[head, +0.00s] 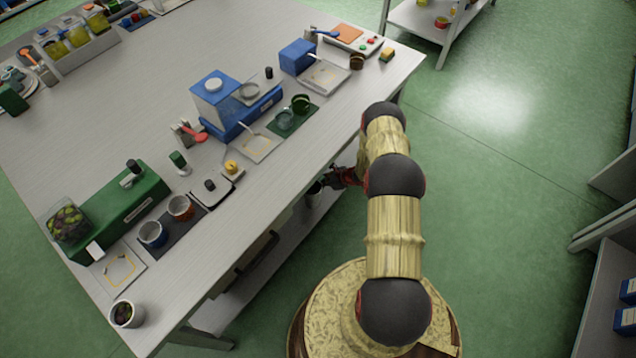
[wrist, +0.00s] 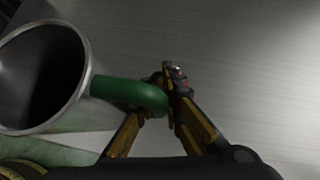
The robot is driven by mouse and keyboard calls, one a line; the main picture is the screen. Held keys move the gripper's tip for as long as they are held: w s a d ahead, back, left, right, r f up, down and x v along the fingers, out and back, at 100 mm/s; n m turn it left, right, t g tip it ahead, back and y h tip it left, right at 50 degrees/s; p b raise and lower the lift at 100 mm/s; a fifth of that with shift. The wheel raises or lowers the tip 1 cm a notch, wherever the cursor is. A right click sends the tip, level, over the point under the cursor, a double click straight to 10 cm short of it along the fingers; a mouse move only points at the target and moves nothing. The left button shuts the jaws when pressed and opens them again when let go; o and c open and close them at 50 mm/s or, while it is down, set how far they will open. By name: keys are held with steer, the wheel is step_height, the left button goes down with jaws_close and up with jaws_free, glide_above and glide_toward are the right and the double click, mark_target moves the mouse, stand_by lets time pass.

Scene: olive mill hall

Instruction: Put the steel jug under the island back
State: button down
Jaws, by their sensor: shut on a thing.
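The steel jug (wrist: 92,112) is at the left of the wrist view, a metal vessel with a wide open mouth and a green handle (wrist: 132,92). My gripper (wrist: 172,85) is shut on the green handle, with the jug beside the fingers. In the head view my gripper (head: 345,177) reaches in below the right edge of the island (head: 95,195). Only a little of the jug (head: 315,188) shows there, under the tabletop edge; the rest is hidden. The lower shelf (head: 285,265) of the island is partly visible.
The island top carries a blue machine (head: 235,105), a green machine (head: 120,210), cups and trays. A white rack (head: 425,22) stands at the top right and shelves (head: 605,265) at the right edge. Green floor between them is clear.

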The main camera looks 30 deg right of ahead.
steer(key=shift+f, duration=0.1)
steer(key=c, duration=2)
jaws_free()
steer(key=shift+o, duration=0.5)
steer(key=p+v, duration=0.4)
steer(key=v, duration=0.8)
